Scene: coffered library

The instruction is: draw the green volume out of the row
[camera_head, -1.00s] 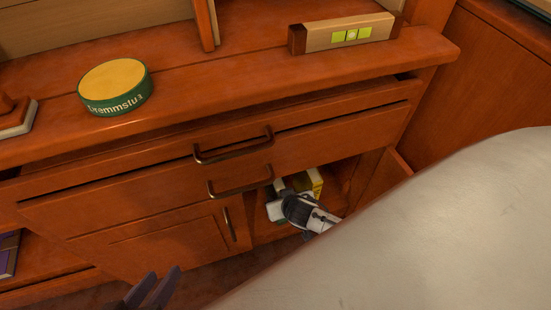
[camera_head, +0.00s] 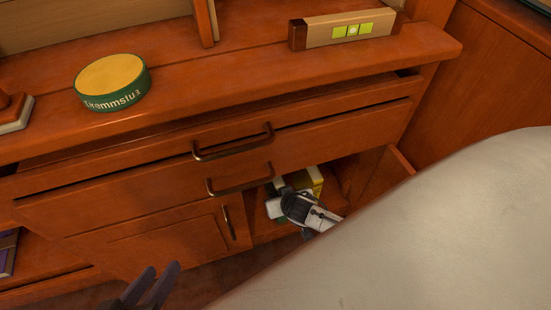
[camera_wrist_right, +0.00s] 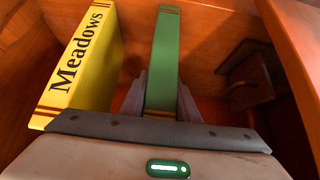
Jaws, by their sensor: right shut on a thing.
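The green volume (camera_wrist_right: 163,62) stands upright in the right wrist view, with gold bands at its ends. My right gripper (camera_wrist_right: 161,98) has one finger on each side of it and is shut on it. In the head view my right gripper (camera_head: 283,192) reaches into the open lower compartment, and I cannot make out the green volume clearly there. A yellow volume marked "Meadows" (camera_wrist_right: 83,60) stands to the left, with a gap between it and the green one. It also shows in the head view (camera_head: 316,181). My left gripper (camera_head: 162,270) is low in the head view, empty, its fingers apart.
The cabinet has drawers with metal handles (camera_head: 232,147) above the compartment. A closed door (camera_head: 160,238) is to its left. A green-sided round tin (camera_head: 112,83) and a long box with a light panel (camera_head: 345,31) sit on the top.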

